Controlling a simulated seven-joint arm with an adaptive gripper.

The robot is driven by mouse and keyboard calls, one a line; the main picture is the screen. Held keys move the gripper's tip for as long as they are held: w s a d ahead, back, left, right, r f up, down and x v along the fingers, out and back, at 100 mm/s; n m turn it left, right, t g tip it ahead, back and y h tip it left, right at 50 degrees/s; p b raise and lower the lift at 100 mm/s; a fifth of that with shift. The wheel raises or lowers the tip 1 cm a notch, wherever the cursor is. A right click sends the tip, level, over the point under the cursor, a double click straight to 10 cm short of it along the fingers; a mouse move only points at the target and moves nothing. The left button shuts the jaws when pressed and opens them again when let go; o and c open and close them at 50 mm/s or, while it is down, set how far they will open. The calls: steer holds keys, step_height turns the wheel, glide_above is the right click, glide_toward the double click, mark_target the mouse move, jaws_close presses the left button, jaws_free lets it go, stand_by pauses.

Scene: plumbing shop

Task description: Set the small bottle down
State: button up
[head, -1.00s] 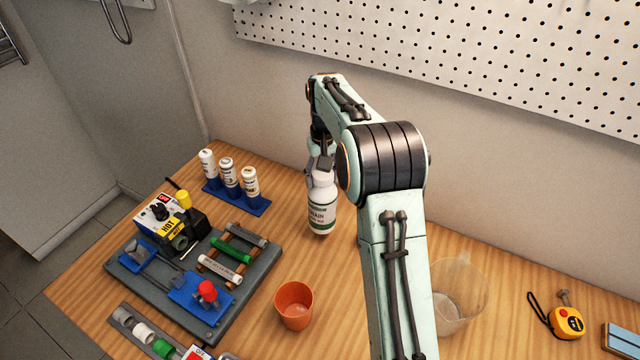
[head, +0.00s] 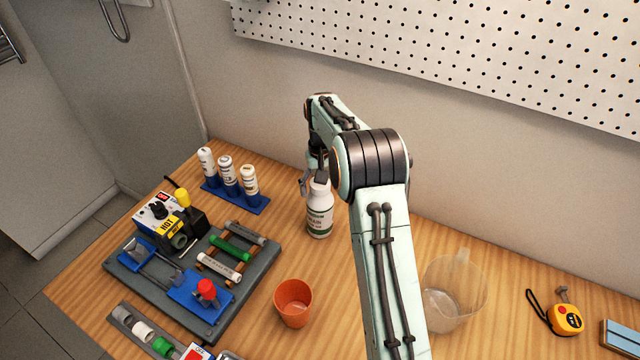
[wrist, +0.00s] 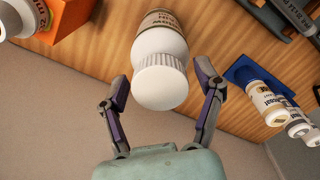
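The small bottle (head: 320,219) is white with a green-striped label and a white cap. In the head view it stands upright on the wooden bench (head: 257,268), right of the blue rack. My gripper (wrist: 162,85) is around its top, and my arm partly hides it there. In the wrist view the bottle (wrist: 160,52) shows cap-first between the two fingers. Gaps show between the cap and both fingers, so the gripper looks open.
A blue rack (head: 238,198) with three white bottles is to the left. A grey fixture board (head: 219,325) lies front left. An orange cup (head: 293,303) stands in front. A clear jug (head: 455,292) and tape measure (head: 566,319) are right. The wrist view shows an orange object (wrist: 70,16).

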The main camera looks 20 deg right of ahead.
step_height(320, 180, up, 12)
steer(key=r, duration=0.1)
steer(key=s+a+r, duration=0.2)
steer(key=s+r, duration=0.1)
steer(key=s, duration=0.4)
steer(key=s+a+f, duration=0.1)
steer(key=s, duration=0.8)
steer(key=s+a+f, duration=0.2)
steer(key=s, duration=0.8)
steer(key=s+a+f+n, duration=0.1)
steer(key=s+a+f, duration=0.1)
steer(key=s, duration=0.7)
steer(key=shift+s+a+f+y, duration=0.15)
steer(key=shift+s+a+y, duration=0.1)
steer(key=shift+s+y, duration=0.15)
steer(key=shift+w, duration=0.1)
